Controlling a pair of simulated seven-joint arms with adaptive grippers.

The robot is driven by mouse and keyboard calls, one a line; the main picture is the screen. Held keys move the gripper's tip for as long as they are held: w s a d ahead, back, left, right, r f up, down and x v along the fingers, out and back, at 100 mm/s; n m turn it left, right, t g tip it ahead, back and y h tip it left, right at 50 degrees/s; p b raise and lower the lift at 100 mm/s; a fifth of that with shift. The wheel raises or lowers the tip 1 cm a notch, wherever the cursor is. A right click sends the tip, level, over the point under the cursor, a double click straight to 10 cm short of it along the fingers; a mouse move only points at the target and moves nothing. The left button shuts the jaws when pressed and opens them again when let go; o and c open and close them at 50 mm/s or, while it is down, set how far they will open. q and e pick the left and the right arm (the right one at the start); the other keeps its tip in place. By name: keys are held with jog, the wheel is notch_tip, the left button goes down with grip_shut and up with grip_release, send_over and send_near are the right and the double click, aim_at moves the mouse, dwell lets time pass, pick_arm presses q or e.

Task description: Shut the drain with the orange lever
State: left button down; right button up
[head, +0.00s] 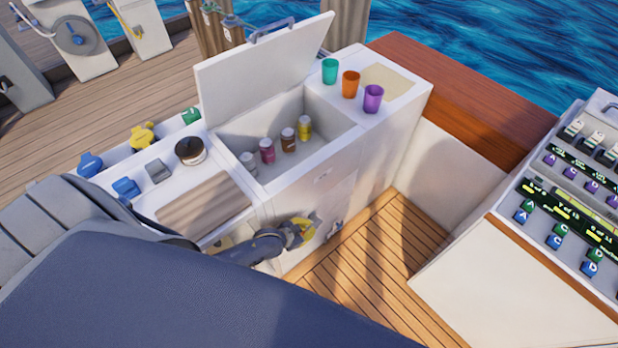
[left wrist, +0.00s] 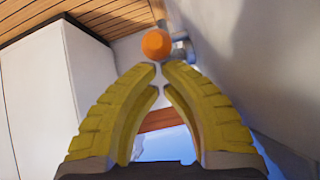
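The orange lever shows in the left wrist view as a rounded orange knob (left wrist: 156,43) just beyond my fingertips, with grey metal fittings beside it. My left gripper (left wrist: 160,77) points at it, its yellow fingers drawn together at the tips with only a sliver between them and nothing held. I cannot tell whether the tips touch the knob. In the head view my left gripper (head: 306,229) is low beside the white locker front, close to a small grey fitting (head: 335,229). The orange knob cannot be made out there. My right gripper is not in view.
The white locker's lid (head: 262,68) stands open over several jars. Green, orange (head: 351,84) and purple cups stand on its top. A sloping control console (head: 570,205) is at the right. The slatted wooden floor (head: 365,262) between them is clear.

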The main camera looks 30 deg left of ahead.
pick_arm(q)
jog(key=shift+d+r, duration=0.1)
jog(key=shift+r, duration=0.35)
jog(key=s+f+v, duration=0.1)
jog(key=v, duration=0.9)
jog(key=shift+s, duration=0.45)
